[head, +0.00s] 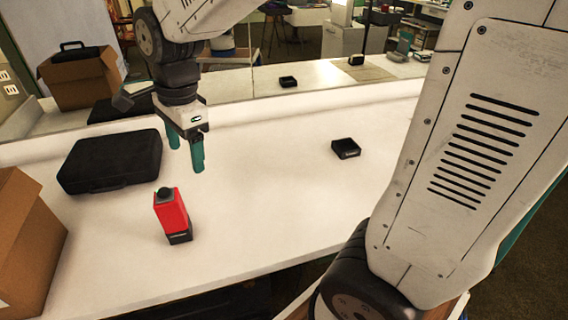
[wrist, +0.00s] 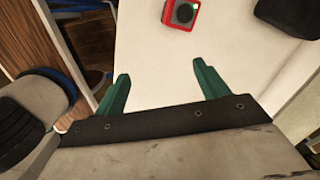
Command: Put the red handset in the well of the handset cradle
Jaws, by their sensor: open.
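The red handset (head: 171,212) stands upright on the white table at the front left, with a dark round knob on top. A black block with a pale label (head: 179,238) is at its foot; I cannot tell if it is a separate part. The handset (wrist: 180,26) also shows at the top of the wrist view, beyond the fingertips. A small black box with a pale label, seemingly the handset cradle (head: 345,149), sits on the table right of centre; its well is not clear. My gripper (head: 186,150) is open and empty, above the table behind the handset; its teal fingers (wrist: 162,74) are apart.
A black case (head: 112,160) lies left of my gripper. A cardboard box (head: 28,245) stands at the left front. A mirror-like panel along the back appears to reflect the box, the case and the cradle (head: 288,82). The table between handset and cradle is clear.

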